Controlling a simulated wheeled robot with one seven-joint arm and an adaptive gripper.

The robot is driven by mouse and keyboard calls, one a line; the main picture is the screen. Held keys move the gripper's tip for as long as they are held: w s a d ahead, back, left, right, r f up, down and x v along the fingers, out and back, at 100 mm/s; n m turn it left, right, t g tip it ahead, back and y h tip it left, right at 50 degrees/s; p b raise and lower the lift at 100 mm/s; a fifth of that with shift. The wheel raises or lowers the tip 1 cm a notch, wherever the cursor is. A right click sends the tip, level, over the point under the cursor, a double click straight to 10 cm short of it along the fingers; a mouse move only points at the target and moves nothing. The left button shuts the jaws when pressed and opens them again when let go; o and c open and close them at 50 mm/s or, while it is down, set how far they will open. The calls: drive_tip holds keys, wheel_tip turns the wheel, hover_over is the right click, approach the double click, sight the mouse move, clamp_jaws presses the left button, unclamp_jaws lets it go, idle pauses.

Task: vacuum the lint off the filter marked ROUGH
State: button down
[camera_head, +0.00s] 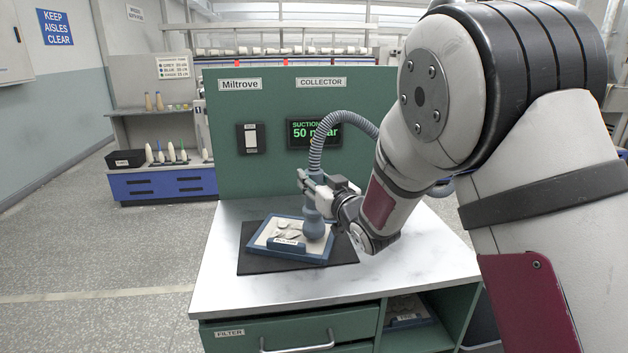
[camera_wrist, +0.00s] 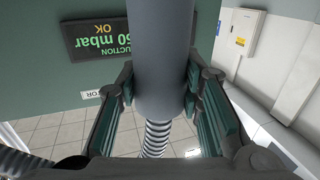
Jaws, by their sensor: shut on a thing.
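A blue-framed filter (camera_head: 318,257) with a pale face lies on a dark mat on the bench. Several grey lint patches (camera_head: 286,231) show on its face. Its front label is too small to read surely. My gripper (camera_head: 316,190) is shut on a blue-grey vacuum wand (camera_head: 310,206), held upright above the filter. The wand's round nozzle (camera_head: 314,226) is over the right part of the filter; I cannot tell if it touches. In the wrist view, the wand (camera_wrist: 162,60) stands between both fingers of my gripper (camera_wrist: 160,105). The filter is not visible there.
A ribbed grey hose (camera_head: 322,135) arches from the wand near the green collector panel (camera_head: 255,100). A drawer labelled FILTER (camera_head: 290,333) is shut. An open cubby holds a blue-framed item (camera_head: 408,318). The bench's left front is clear.

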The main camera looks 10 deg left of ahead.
drive_tip(key=shift+w+a+b, duration=0.2)
drive_tip(key=shift+a+b, duration=0.55)
drive_tip(key=shift+a, duration=2.15)
drive_tip(key=shift+w+d+b, duration=1.65)
drive_tip(key=shift+w+d, duration=0.85)
drive_tip(key=shift+d, duration=0.15)
drive_tip(key=shift+a, duration=0.1)
drive_tip(key=a+b, duration=0.1)
drive_tip(key=a, duration=0.3)
drive_tip(key=shift+s+a+b, duration=0.1)
drive_tip(key=shift+s+b, duration=0.1)
drive_tip(key=shift+b, duration=0.1)
